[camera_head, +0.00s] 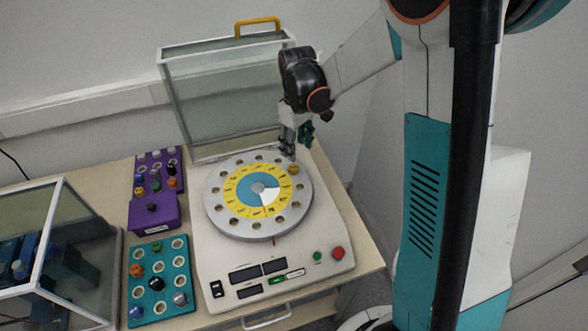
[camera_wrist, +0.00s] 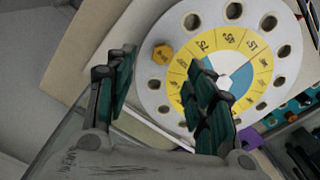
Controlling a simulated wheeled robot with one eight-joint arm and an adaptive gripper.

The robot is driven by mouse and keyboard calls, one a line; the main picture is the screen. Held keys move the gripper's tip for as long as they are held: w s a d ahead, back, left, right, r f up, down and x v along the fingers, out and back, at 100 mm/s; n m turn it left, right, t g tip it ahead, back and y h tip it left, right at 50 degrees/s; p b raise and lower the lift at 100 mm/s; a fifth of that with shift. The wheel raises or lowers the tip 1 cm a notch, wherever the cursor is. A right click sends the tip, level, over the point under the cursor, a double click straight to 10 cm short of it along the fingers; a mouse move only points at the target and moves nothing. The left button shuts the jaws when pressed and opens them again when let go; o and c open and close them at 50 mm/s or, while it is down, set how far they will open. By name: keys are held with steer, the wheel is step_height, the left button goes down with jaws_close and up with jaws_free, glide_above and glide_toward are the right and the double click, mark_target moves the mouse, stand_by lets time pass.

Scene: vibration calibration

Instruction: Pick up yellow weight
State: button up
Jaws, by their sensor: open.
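The yellow weight (camera_head: 293,169) sits at the far right rim of the round grey disc (camera_head: 222,216), among the disc's holes. In the wrist view the yellow weight (camera_wrist: 163,52) shows as a yellow hexagonal top beside the numbered yellow ring. My gripper (camera_head: 291,148) is just behind and above the weight, fingers pointing down. In the wrist view my gripper (camera_wrist: 160,64) has its fingers spread apart, and the weight appears between and just beyond the fingertips. Nothing is between the fingers. How far the tips are above the disc is hard to tell.
The raised glass cover (camera_head: 225,95) with a yellow handle stands behind the disc. A purple rack (camera_head: 150,216) and a teal rack (camera_head: 158,241) with several coloured weights lie at left. A glass case (camera_head: 75,232) stands at front left. The machine's front panel holds buttons.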

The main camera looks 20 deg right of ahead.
mark_target(294, 168)
step_height(294, 168, down, 3)
steer(key=shift+f, duration=0.1)
steer(key=shift+a+f+b, duration=0.2)
steer(key=shift+f+b, duration=0.25)
steer(key=shift+f, duration=0.9)
steer(key=shift+a+f+b, duration=0.2)
steer(key=shift+f+b, duration=0.25)
steer(key=shift+f, duration=0.85)
steer(key=shift+r, duration=0.1)
steer(key=c, duration=0.8)
